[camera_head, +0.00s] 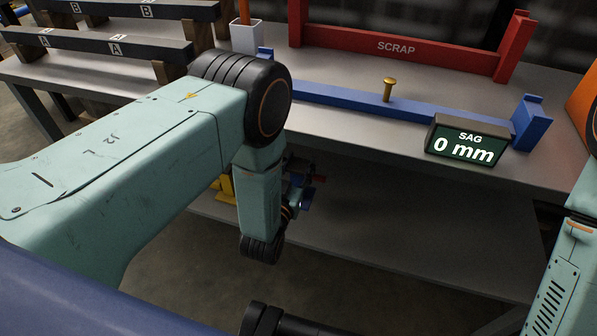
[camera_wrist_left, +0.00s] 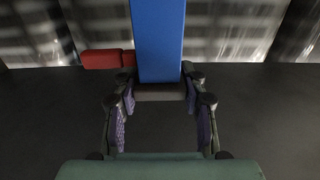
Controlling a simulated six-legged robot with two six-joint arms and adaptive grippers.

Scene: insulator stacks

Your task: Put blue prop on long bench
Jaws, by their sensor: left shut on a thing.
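The blue prop (camera_wrist_left: 160,40) shows in the left wrist view as a flat blue bar with a dark end, between the fingers of my left gripper (camera_wrist_left: 160,105). The gripper is shut on it. In the head view my left gripper (camera_head: 297,190) hangs low in front of the long grey bench (camera_head: 400,150), below its top. It is partly hidden by my wrist, and only small blue and red bits show beside it. My right arm shows at the right edge; its gripper is out of view.
On the bench lie a blue beam (camera_head: 340,97) with end brackets, a brass peg (camera_head: 388,90), a SAG display (camera_head: 466,147) reading 0 mm and a red SCRAP rack (camera_head: 400,46). Dark racks (camera_head: 105,47) marked A and B stand left. A lower shelf (camera_head: 380,235) lies under the bench.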

